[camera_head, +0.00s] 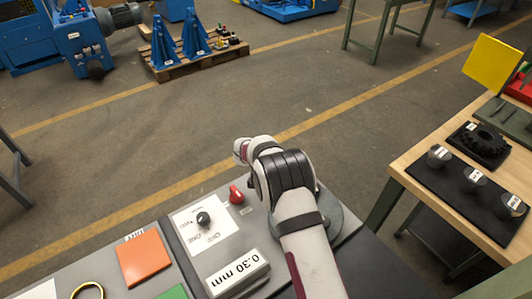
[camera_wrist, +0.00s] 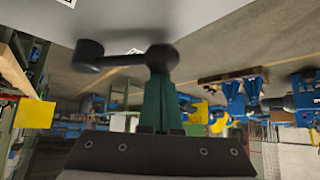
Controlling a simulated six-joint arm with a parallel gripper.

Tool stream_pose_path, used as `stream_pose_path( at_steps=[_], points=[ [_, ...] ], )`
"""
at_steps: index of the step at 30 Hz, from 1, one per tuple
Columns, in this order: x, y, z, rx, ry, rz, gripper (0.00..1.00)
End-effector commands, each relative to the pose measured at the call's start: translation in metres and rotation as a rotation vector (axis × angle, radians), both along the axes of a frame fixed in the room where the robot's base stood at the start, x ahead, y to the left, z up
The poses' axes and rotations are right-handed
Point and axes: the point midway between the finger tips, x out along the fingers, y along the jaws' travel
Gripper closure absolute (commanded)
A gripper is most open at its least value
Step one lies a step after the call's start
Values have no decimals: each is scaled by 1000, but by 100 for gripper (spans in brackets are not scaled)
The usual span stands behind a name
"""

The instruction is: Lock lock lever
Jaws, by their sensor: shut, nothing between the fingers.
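In the head view my arm hides the fingers and I cannot make out this lever.
In the head view, a red knob (camera_head: 236,194) and a black dial (camera_head: 203,218) on a white panel sit left of my arm. A "0.30 mm" block (camera_head: 238,274) and an orange plate (camera_head: 144,258) lie nearby. A wooden table (camera_head: 408,171) with a black tray stands at right.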

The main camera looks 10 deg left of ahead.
Motion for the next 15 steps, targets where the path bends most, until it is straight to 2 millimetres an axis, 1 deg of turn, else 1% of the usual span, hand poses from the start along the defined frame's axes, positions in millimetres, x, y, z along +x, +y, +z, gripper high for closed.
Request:
stream_pose_path(
  at_steps=[8,15],
  points=[
    [-16,-2,-1,-2,2,2,100],
    [-34,-8,-1,-2,3,1,100]
  ],
)
